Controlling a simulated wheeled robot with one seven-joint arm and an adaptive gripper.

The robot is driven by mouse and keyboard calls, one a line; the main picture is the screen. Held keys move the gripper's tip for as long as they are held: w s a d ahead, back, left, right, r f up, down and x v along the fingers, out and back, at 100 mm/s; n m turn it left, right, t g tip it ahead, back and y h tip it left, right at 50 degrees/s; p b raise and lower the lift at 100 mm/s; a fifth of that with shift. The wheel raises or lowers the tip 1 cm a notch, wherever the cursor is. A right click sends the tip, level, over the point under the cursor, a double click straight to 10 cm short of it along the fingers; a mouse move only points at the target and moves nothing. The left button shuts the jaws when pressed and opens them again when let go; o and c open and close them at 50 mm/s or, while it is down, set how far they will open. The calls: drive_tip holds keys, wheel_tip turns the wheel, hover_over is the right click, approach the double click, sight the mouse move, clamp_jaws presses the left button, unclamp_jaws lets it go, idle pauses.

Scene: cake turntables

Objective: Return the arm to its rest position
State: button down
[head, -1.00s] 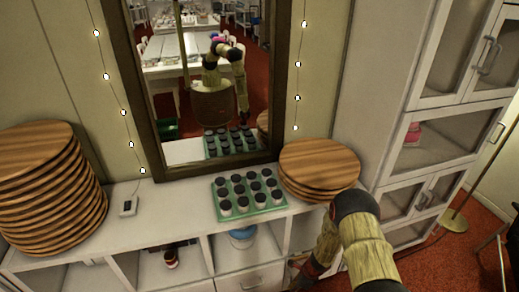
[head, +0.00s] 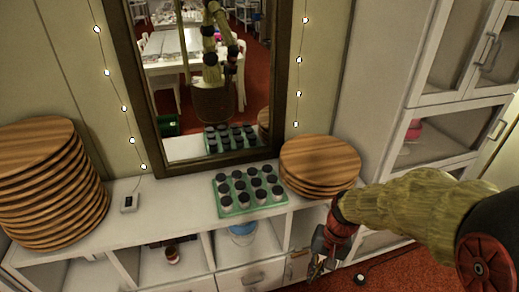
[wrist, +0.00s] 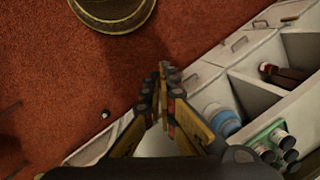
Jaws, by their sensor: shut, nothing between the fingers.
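My gripper (head: 318,264) is at the lower right of the head view, in front of the cabinet's front edge and below its top. It points downward, and its fingers are together with nothing between them. In the wrist view my gripper (wrist: 162,85) also shows shut and empty, with the red floor and the open cabinet below it. My arm reaches in from the right of the head view, with the forearm roughly level.
The white cabinet (head: 155,225) bears a tall stack of round wooden boards (head: 45,190), a shorter stack (head: 320,162) and a green tray (head: 222,208) of dark-capped jars. A small dark item (head: 360,278) lies on the red floor. A tall white cupboard (head: 375,110) stands right.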

drive_tip(key=s+d+r+n+t+h, duration=0.1)
drive_tip(key=s+r+t, duration=0.2)
drive_tip(key=r, duration=0.7)
drive_tip(key=s+d+r+n+t+h, duration=0.1)
drive_tip(key=s+d+r+n+t, duration=0.1)
drive_tip(key=s+r, duration=0.5)
wheel_tip(320, 180, up, 4)
drive_tip(key=shift+s+d+f+t, duration=0.2)
drive_tip(key=shift+s+f+t, duration=0.05)
drive_tip(key=shift+t, duration=0.55)
